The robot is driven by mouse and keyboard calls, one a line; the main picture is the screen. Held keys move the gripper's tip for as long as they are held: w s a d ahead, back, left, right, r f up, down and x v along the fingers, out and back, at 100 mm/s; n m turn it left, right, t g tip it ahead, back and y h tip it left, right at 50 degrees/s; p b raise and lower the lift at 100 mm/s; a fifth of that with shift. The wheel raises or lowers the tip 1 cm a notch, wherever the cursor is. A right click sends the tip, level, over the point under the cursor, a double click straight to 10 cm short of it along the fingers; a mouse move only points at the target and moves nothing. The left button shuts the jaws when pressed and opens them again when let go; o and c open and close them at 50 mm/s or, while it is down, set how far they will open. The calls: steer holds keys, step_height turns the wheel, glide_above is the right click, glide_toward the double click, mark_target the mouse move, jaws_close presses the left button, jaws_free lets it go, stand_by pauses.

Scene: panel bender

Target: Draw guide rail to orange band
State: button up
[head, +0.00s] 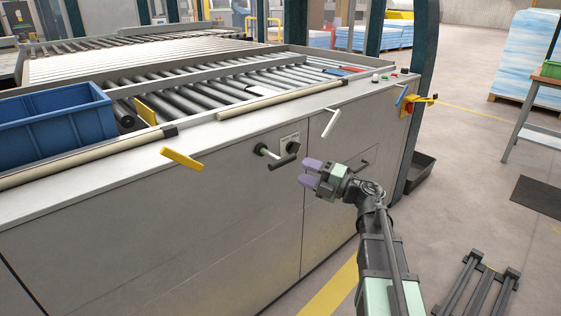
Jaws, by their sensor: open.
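A long grey bar (210,72), which looks like the guide rail, lies across the black rollers on top of the machine. I cannot make out an orange band for certain. My gripper (309,172) has purple fingers, open and empty, in front of the machine's front panel. A white handle (331,122) sticks out above the gripper. A yellow handle (182,159) sticks out farther left, and an upright yellow plate (145,110) stands by the rollers.
A blue crate (52,125) stands on the left of the machine top. Cream-coloured bars (265,103) run along the front edge. A blue handle (401,95) and a red-yellow switch (409,104) are at the right corner. A black bin (420,172) is on the floor.

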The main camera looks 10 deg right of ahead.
mark_target(286, 163)
steer(key=p+x, duration=0.1)
steer(key=x, duration=0.7)
steer(key=shift+c, duration=0.2)
steer(key=shift+s, duration=0.1)
jaws_close()
